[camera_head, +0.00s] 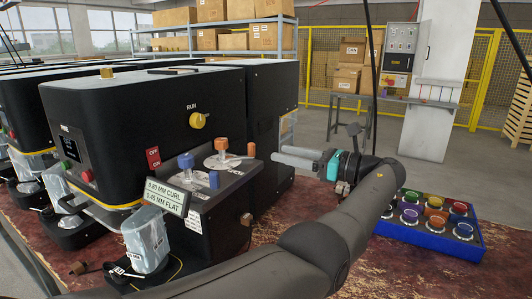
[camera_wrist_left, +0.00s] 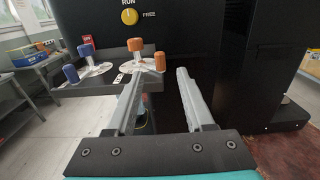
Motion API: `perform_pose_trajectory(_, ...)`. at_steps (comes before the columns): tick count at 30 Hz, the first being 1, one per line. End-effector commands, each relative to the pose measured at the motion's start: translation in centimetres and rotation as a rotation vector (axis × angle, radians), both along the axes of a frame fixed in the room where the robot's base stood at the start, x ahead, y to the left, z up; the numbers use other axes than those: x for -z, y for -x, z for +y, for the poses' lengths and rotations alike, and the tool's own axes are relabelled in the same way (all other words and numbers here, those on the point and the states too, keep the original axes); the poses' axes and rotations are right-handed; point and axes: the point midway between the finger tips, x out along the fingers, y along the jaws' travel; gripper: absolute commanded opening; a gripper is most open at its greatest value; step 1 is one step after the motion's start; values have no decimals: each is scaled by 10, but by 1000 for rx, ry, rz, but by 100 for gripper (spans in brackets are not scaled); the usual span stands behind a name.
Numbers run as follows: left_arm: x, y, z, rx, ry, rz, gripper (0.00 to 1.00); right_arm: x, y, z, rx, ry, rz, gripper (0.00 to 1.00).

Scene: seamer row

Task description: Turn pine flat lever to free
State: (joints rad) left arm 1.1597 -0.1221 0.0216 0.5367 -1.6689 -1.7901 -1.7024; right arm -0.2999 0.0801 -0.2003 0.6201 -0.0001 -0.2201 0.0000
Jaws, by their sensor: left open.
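The near black machine (camera_head: 115,110) has a side label that seems to read PINE. On its front ledge are two white dials, one with blue handles (camera_head: 186,160) and one with orange handles (camera_head: 222,144); I cannot tell which is the flat lever. A yellow knob (camera_head: 197,120) sits above, under RUN; FREE shows at its right in the wrist view (camera_wrist_left: 129,16). My left gripper (camera_head: 277,155) is open and empty, to the right of the orange handles and apart from them.
A sign (camera_head: 167,196) reads 0.60 MM CURL, 0.45 MM FLAT. A blue tray (camera_head: 415,235) of colored round pieces lies right on the worn red table. More black machines stand behind.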

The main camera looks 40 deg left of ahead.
Motion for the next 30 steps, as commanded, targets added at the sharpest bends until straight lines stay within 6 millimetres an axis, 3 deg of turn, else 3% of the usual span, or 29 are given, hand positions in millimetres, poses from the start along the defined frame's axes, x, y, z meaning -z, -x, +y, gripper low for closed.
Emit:
perform_pose_trajectory(9, 1, -3, -20, -1, 1, -1, 53, 8, 0, 0, 0, 0, 0, 50)
perform_pose_trajectory(30, 0, -3, -21, -1, 0, 0, 53, 7, -3, 0, 0, 0, -4, 50)
